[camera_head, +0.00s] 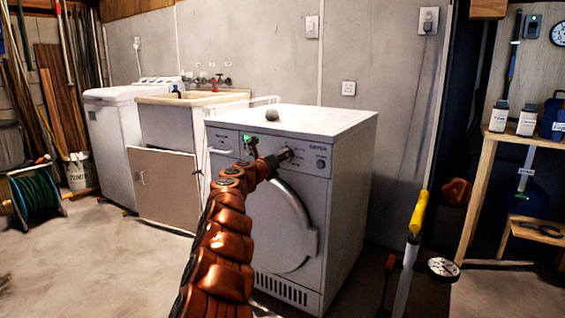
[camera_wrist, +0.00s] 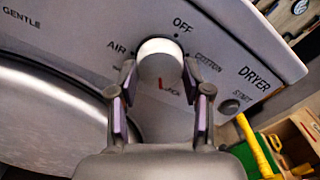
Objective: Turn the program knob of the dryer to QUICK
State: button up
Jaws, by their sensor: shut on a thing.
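The white dryer (camera_head: 345,165) stands in the middle of the head view, its front facing me. In the wrist view its round white program knob (camera_wrist: 160,58) sits between the fingers of my gripper (camera_wrist: 160,72), one on each side. My gripper is shut on the knob; it also shows at the dryer's panel in the head view (camera_head: 284,158). The labels AIR, OFF and COTTON show around the knob, with GENTLE farther left. A small red mark shows below the knob's face, beside a partly hidden label ending like "ICK". The knob's lower side is partly hidden.
A START button (camera_wrist: 230,106) lies right of the knob. A yellow-handled pump (camera_head: 418,212) stands at right. The floor at left front is clear.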

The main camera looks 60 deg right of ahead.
jog(key=shift+f+m, duration=0.1)
jog(key=shift+m, duration=0.4)
jog(key=o, duration=1.1)
jog(key=shift+o, duration=0.2)
jog(key=a, duration=1.2)
jog(key=shift+s, duration=0.25)
dwell(0.5)
dwell(0.4)
